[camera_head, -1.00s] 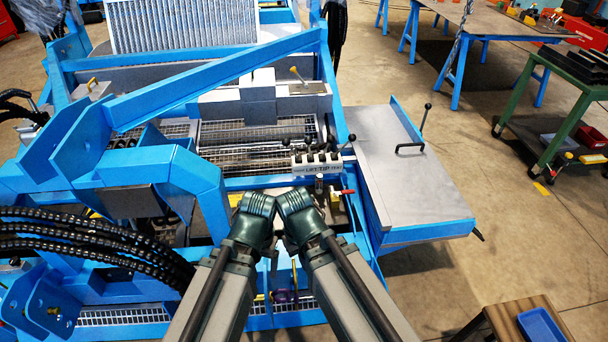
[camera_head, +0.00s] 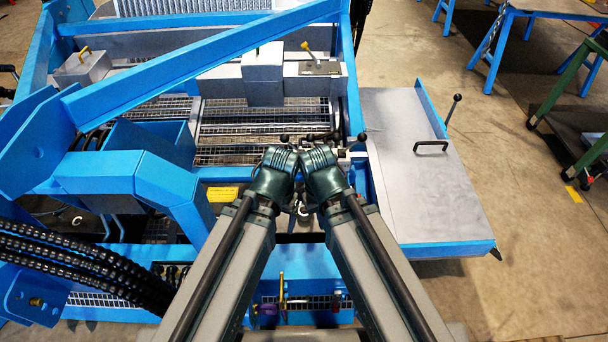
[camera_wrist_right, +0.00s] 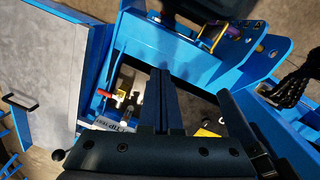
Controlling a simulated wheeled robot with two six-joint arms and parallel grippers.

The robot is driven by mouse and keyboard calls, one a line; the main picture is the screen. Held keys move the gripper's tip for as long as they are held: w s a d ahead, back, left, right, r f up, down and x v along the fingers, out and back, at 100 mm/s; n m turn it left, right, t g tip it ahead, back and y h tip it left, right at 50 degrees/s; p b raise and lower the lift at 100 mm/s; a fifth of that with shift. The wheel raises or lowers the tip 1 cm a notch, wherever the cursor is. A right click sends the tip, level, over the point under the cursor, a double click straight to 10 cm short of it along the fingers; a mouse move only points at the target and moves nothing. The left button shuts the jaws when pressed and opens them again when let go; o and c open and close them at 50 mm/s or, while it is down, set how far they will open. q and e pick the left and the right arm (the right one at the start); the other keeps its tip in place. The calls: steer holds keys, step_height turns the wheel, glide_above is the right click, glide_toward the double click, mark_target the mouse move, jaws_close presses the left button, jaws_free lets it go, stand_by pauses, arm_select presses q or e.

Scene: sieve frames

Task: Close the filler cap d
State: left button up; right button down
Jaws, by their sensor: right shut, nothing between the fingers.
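I cannot tell for certain which part is filler cap d. A yellow-topped lever or cap (camera_head: 306,46) stands on a grey box at the back of the blue machine, and a yellow handle (camera_head: 84,53) sits on another grey box at the left. In the right wrist view, my right gripper (camera_wrist_right: 160,76) is shut and empty, its fingers together above the machine's opening. My two arms meet in the middle of the head view. The left gripper's fingers are hidden there behind its wrist (camera_head: 277,165).
The blue frame's diagonal beam (camera_head: 200,65) and black hoses (camera_head: 80,265) lie to the left. A grey side platform (camera_head: 425,190) with a black handle (camera_head: 431,146) is at the right. A red-handled valve (camera_wrist_right: 104,93) shows in the right wrist view.

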arm_select(q)
steer(key=f+b, duration=0.2)
steer(key=shift+w+d+f+b, duration=0.15)
steer(key=shift+w+f+b, duration=0.2)
steer(key=shift+b, duration=0.05)
arm_select(e)
steer(key=w+a+f+m, duration=0.1)
steer(key=w+a, duration=0.1)
steer(key=w, duration=0.8)
steer(key=w+a+f+m, duration=0.1)
steer(key=w+a, duration=0.1)
steer(key=w, duration=0.9)
steer(key=w+a+f+m+y, duration=0.1)
steer(key=w+a, duration=0.1)
steer(key=w, duration=0.9)
steer(key=shift+m, duration=0.4)
arm_select(q)
steer(key=shift+f, duration=0.1)
arm_select(e)
steer(key=shift+s, duration=0.1)
arm_select(q)
step_height(320, 180, down, 20)
steer(key=b, duration=2)
arm_select(e)
step_height(320, 180, down, 20)
steer(key=s, duration=0.1)
steer(key=shift+r, duration=0.1)
